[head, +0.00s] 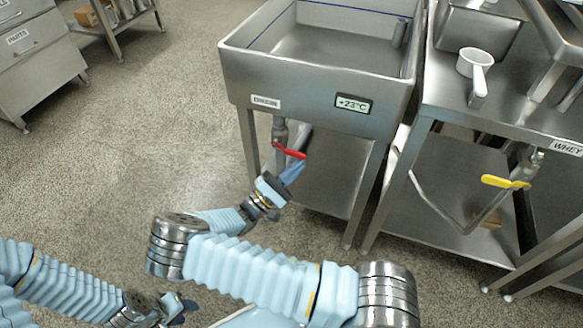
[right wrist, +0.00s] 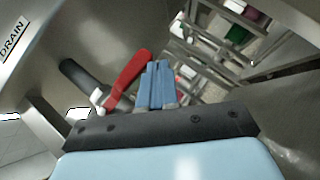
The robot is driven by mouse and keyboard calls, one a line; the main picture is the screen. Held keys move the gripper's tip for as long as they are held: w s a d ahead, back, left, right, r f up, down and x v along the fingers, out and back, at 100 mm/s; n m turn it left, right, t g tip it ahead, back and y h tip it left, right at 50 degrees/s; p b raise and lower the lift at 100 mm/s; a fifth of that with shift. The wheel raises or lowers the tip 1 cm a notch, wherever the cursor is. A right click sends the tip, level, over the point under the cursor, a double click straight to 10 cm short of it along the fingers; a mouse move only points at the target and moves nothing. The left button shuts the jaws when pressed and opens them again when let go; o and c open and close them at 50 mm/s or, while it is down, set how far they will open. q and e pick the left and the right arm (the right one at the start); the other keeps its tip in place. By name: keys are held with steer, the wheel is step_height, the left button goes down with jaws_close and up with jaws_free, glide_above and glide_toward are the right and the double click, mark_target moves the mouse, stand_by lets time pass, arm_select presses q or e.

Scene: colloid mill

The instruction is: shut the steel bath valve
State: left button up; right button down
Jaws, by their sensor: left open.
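The steel bath (head: 310,95) stands at top centre in the head view, with its valve (head: 280,132) under the front left. The valve's red lever (head: 289,151) slants down to the right. In the right wrist view the red lever (right wrist: 126,80) is just left of my fingers, and I cannot tell whether they touch. My right gripper (head: 292,172) is just below the lever; its blue fingers (right wrist: 158,85) are together with nothing seen between them. My left gripper (head: 180,308) is open, low and away from the bath.
A steel table (head: 455,95) right of the bath carries a white scoop (head: 476,65). A yellow valve lever (head: 505,182) sits below it near a WHEY label (head: 567,147). A bath leg (head: 362,195) stands right of my right gripper.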

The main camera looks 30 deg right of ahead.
arm_select(q)
steer(key=shift+r, duration=0.25)
arm_select(e)
steer(key=shift+s+d+r, duration=0.15)
steer(key=shift+r, duration=0.15)
